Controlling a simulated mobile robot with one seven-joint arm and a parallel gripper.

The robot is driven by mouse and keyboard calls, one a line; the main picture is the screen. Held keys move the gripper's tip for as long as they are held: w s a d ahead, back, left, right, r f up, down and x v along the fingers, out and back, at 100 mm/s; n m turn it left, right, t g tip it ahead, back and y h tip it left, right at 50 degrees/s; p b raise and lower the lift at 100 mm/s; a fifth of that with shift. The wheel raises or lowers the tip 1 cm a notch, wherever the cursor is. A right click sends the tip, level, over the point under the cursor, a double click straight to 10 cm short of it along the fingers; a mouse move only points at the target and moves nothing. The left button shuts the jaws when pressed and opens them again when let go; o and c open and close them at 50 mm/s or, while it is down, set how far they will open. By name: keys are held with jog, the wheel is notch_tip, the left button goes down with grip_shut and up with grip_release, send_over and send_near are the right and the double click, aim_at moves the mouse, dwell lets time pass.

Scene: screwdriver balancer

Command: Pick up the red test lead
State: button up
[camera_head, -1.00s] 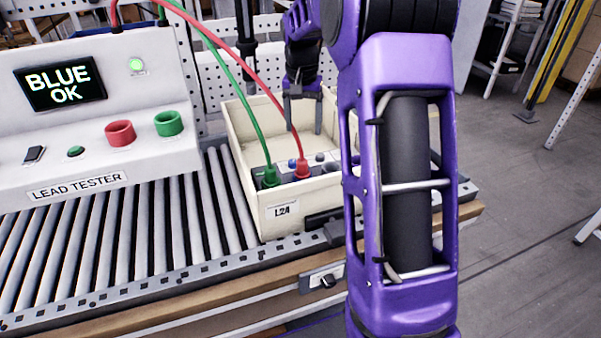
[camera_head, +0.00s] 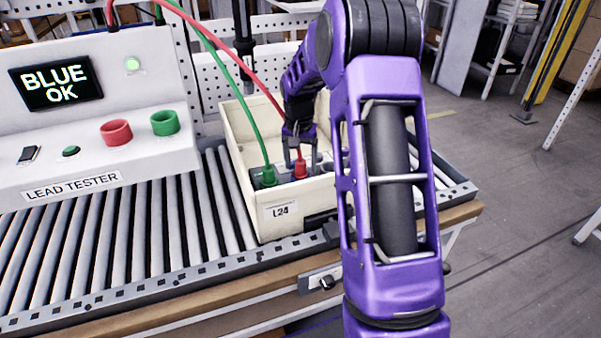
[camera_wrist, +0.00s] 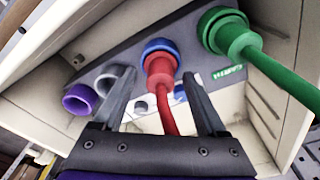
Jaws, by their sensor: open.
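The red test lead (camera_head: 300,170) has its plug seated at a socket inside the cream bin, and its cable runs up to the left. In the wrist view the red plug (camera_wrist: 160,72) sits at a blue-ringed socket, between and just beyond the fingertips. My gripper (camera_head: 301,158) is open, with one finger on each side of the red lead; it also shows in the wrist view (camera_wrist: 155,85). I cannot tell whether either finger touches it. The green test lead (camera_head: 268,176) is plugged in to the left of the red one.
The cream bin (camera_head: 278,226), labelled L24, stands on a roller conveyor (camera_head: 130,240); its walls surround my gripper. A lead tester (camera_head: 100,150) reading BLUE OK stands at left. A purple socket (camera_wrist: 82,98) shows in the wrist view. Green cable (camera_wrist: 290,80) runs close by.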

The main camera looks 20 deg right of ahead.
aim_at(300, 161)
grip_shut()
dwell(0.3)
jog(key=shift+r, duration=0.1)
notch_tip(300, 161, up, 10)
jog(key=shift+p, duration=0.5)
